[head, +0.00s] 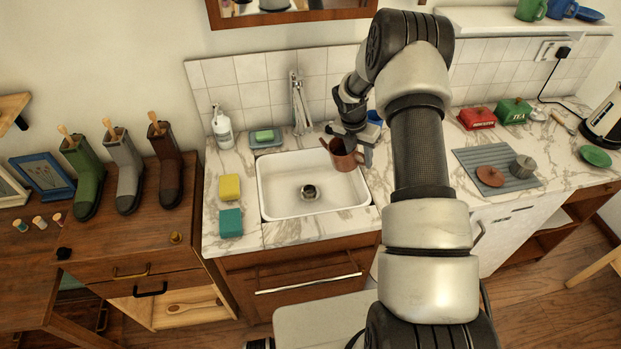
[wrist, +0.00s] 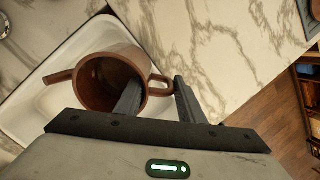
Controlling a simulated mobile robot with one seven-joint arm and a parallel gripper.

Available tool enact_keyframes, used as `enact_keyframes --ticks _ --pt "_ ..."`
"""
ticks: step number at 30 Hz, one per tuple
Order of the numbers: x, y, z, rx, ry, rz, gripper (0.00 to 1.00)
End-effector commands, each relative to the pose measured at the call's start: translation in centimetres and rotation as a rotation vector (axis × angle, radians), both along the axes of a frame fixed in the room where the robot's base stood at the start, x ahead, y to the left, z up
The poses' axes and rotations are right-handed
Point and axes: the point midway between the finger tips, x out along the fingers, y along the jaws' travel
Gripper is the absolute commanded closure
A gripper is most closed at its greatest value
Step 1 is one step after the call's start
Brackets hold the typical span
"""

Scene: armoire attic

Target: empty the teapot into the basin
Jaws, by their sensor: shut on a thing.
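The teapot is a copper-brown pot (head: 347,162) without a lid on it, over the right side of the white basin (head: 285,209). In the wrist view the teapot (wrist: 84,83) has its spout pointing left and its handle toward my gripper (wrist: 156,97). My gripper (head: 362,146) is shut on the teapot at its handle side. One finger overlaps the pot's mouth and the other is right of the handle. The inside looks dark, and I cannot tell whether it holds liquid. No stream shows from the spout. The basin shows only its drain.
The faucet (head: 299,104) stands behind the basin. A soap bottle (head: 222,128), yellow sponge (head: 229,187) and teal sponge (head: 230,222) are at its left. A brown lid (head: 490,176) and metal pot (head: 523,168) rest on a grey mat (head: 470,158) at the right.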

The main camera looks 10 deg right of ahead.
Motion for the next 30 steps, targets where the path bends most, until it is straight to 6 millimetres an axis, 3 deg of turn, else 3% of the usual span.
enact_keyframes --ticks 6,9,27,30 --pt "-0.1 1.1 0.1 -0.097 -0.028 0.007 1.0" --pt "-0.2 1.5 -1.3 -0.136 -0.039 0.006 1.0" --pt "-1.0 4.4 -4.9 -0.389 -0.108 0.007 1.0" --pt "-1.0 4.5 -3.6 -0.441 -0.122 0.004 1.0"
